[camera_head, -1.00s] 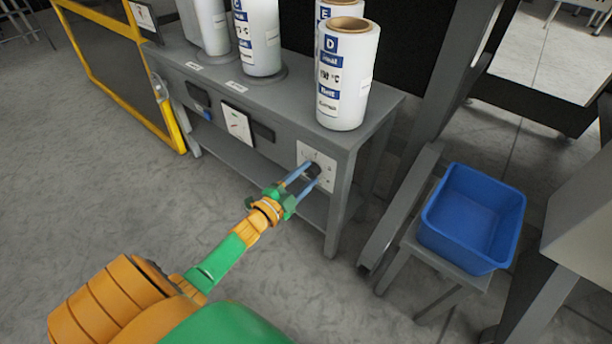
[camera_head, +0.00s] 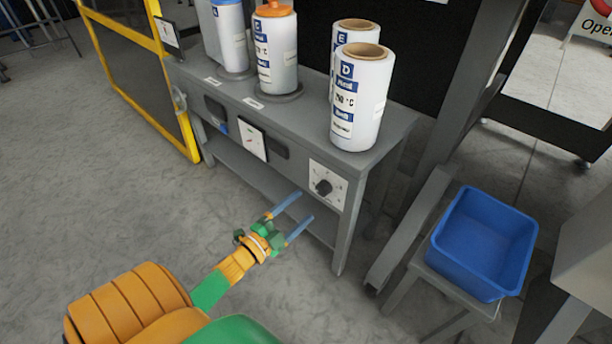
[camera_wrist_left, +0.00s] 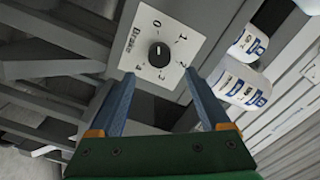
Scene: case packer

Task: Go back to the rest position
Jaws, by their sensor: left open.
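My left gripper (camera_head: 293,216) is open and empty in the head view, in front of the grey bench and apart from it. Its two blue fingers point toward a white dial plate with a black knob (camera_head: 323,187) on the bench front. In the left wrist view the same knob (camera_wrist_left: 159,55) shows beyond the open fingers (camera_wrist_left: 162,88), on a plate marked "Brake" with numbers around it. Nothing is between the fingers. My right gripper is not in view.
The grey bench (camera_head: 290,125) carries several white labelled rolls, with roll D (camera_head: 360,98) near its right end. A blue bin (camera_head: 483,243) stands on a grey stand at the right. A yellow-framed panel (camera_head: 145,80) is at the left. The floor at left is clear.

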